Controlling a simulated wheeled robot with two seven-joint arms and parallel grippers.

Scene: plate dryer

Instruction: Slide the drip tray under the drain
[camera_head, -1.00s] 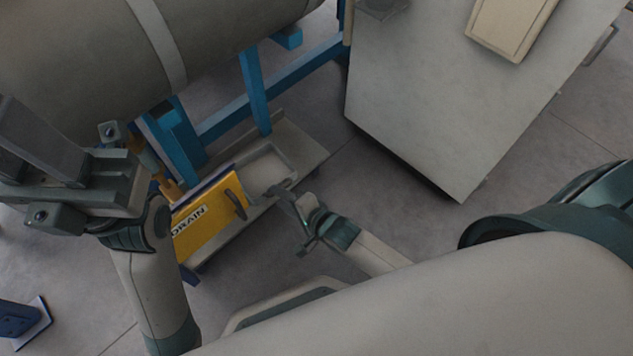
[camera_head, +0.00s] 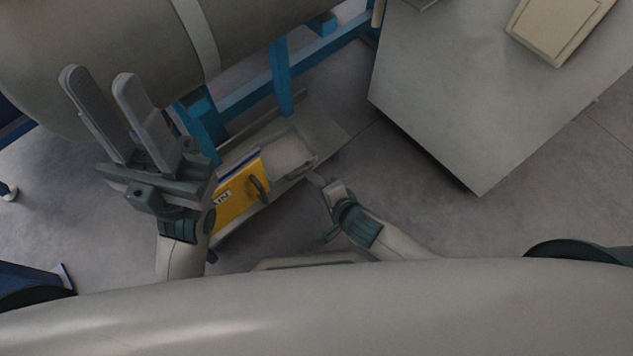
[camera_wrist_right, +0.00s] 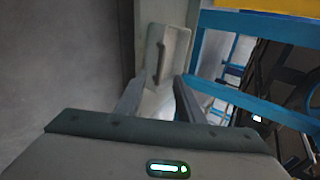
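The drip tray (camera_head: 288,153) is a pale, shallow, rimmed tray on the grey floor strip below the blue frame, beside a yellow sign (camera_head: 238,197) with partly hidden lettering. The tray (camera_wrist_right: 174,47) also shows in the right wrist view, with a grey bar handle (camera_wrist_right: 161,62) on it. My right gripper (camera_head: 314,180) is near the tray's front edge; in the wrist view its two fingers (camera_wrist_right: 158,80) are apart, with the tray beyond them. I see no grip on the handle. My left gripper (camera_head: 97,75) is open and empty, in front of the large tank.
The large grey tank (camera_head: 110,35) fills the upper left. Blue frame legs (camera_head: 282,80) stand behind the tray. A big grey cabinet (camera_head: 465,90) stands to the right. Bare floor (camera_head: 410,195) lies between the cabinet and my right arm.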

